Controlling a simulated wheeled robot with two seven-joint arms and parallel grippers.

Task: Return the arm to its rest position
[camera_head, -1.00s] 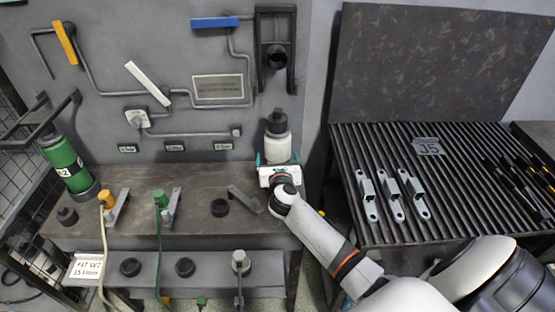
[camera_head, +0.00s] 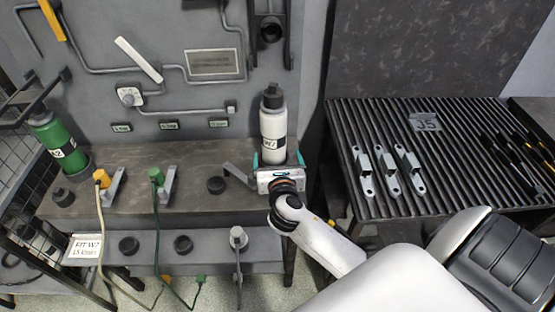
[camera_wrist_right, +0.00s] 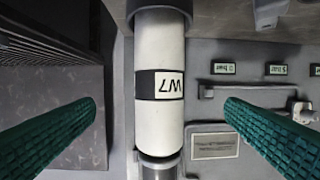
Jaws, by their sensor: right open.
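My right gripper (camera_head: 278,164) is open at the right end of the workbench, in front of a white bottle (camera_head: 272,135). The bottle stands upright with a black cap and a dark band marked W7. In the right wrist view the bottle (camera_wrist_right: 160,115) appears upside down between my two teal fingers, with clear gaps on both sides. The fingers do not touch it there. The bottle's foot is hidden behind the gripper in the head view. My right arm reaches in from the lower right. My left gripper is not in view.
A green bottle (camera_head: 62,145) stands at the bench's left end. A piped wall panel (camera_head: 165,95) rises behind the bench. Right of a gap, a slatted table (camera_head: 460,165) carries three galvanized brackets (camera_head: 388,172) and dark tools (camera_head: 530,160).

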